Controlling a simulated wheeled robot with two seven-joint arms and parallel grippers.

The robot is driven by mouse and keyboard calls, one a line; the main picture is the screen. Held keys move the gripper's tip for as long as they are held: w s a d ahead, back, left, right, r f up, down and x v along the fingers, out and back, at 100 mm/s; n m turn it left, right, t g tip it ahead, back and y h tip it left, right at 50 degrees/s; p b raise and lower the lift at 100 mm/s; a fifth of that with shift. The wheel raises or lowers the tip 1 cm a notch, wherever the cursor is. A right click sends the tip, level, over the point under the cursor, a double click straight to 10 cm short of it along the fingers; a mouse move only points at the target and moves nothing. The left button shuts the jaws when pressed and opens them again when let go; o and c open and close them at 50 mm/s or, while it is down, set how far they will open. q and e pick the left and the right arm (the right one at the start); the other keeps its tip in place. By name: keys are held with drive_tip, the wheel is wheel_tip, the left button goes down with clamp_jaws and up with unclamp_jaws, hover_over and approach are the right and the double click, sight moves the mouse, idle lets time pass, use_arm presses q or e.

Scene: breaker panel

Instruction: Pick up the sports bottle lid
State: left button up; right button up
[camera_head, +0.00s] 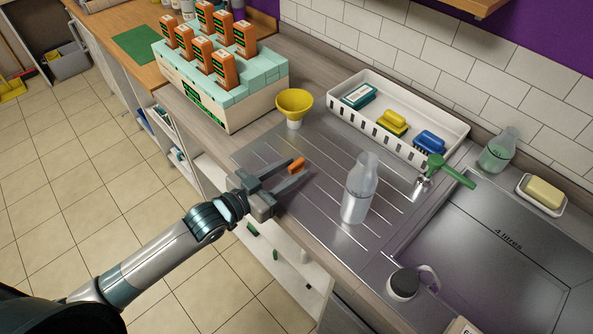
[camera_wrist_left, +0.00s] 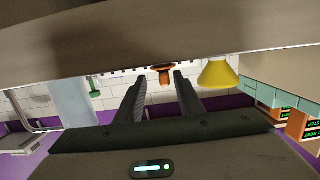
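The small orange lid (camera_head: 296,165) is on the ribbed metal drainer, and it also shows in the left wrist view (camera_wrist_left: 164,76). My left gripper (camera_head: 293,168) is open, its two fingers spread low over the drainer. In the left wrist view the lid appears between the fingertips (camera_wrist_left: 160,80), with gaps to both fingers; I cannot tell whether it is fully between them or just beyond. A clear, cloudy bottle (camera_head: 358,190) stands upright on the drainer, right of the gripper. My right gripper is not in view.
A yellow funnel (camera_head: 294,106) stands behind the lid. A white tray (camera_head: 440,118) with brushes and sponges lies along the wall. A crate (camera_head: 215,105) with orange cartons is at the back left. The sink (camera_head: 495,265) and a green-handled tool (camera_head: 448,171) are to the right.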

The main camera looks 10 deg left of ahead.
sight(304, 159)
use_arm(q)
drive_tip(key=shift+w+d+f, duration=0.15)
drive_tip(key=shift+w+d, duration=0.25)
drive_tip(key=shift+w, duration=0.3)
drive_tip(key=shift+w+d+b, duration=0.2)
drive_tip(key=shift+w+b, duration=0.25)
drive_tip(key=shift+b, duration=0.15)
drive_tip(key=b+x, duration=0.2)
drive_tip(key=x, duration=0.1)
drive_tip(key=shift+w+a, duration=0.1)
drive_tip(key=shift+w, duration=0.25)
drive_tip(key=shift+w+d, duration=0.2)
drive_tip(key=shift+w, duration=0.1)
